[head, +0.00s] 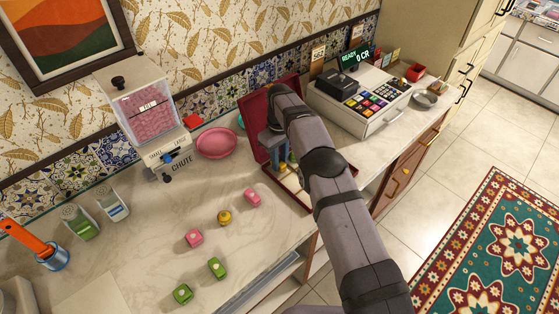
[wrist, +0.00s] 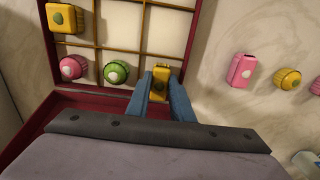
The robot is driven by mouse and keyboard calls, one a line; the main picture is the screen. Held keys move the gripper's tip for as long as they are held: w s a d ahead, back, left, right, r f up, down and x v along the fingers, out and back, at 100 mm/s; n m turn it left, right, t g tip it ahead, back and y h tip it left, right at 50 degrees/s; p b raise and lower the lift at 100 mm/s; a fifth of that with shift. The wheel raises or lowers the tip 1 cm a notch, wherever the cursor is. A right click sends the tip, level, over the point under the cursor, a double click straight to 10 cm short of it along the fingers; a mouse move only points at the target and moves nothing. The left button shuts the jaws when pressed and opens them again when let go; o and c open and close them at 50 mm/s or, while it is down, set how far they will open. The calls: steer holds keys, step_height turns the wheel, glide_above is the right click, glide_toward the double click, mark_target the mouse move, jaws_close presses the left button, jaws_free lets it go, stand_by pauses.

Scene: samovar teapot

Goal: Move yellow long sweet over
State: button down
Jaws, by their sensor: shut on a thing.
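The yellow long sweet (wrist: 159,84) is between the two blue fingers of my gripper (wrist: 159,92), with a dark green spot on its face. My gripper is shut on it, at the lower row of a dark red divided box (wrist: 187,48). I cannot tell whether the sweet rests on the box floor or hangs just above it. A green round sweet (wrist: 116,72), a pink round sweet (wrist: 72,67) and another yellow sweet (wrist: 66,18) are in compartments left of it.
Loose sweets lie on the counter: pink (head: 252,196), round yellow (head: 224,217), another pink (head: 194,238) and green ones (head: 216,268). A pink bowl (head: 217,143) and sweet dispenser (head: 147,110) stand left of the box. A cash register (head: 362,98) stands right.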

mark_target(280, 162)
steer(key=shift+f, duration=0.5)
steer(key=shift+f, duration=0.25)
steer(key=c, duration=1.8)
jaws_free()
steer(key=shift+r, duration=0.1)
steer(key=shift+c, duration=0.2)
step_height(280, 162, up, 12)
steer(key=shift+r+p, duration=0.15)
steer(key=shift+p, duration=0.25)
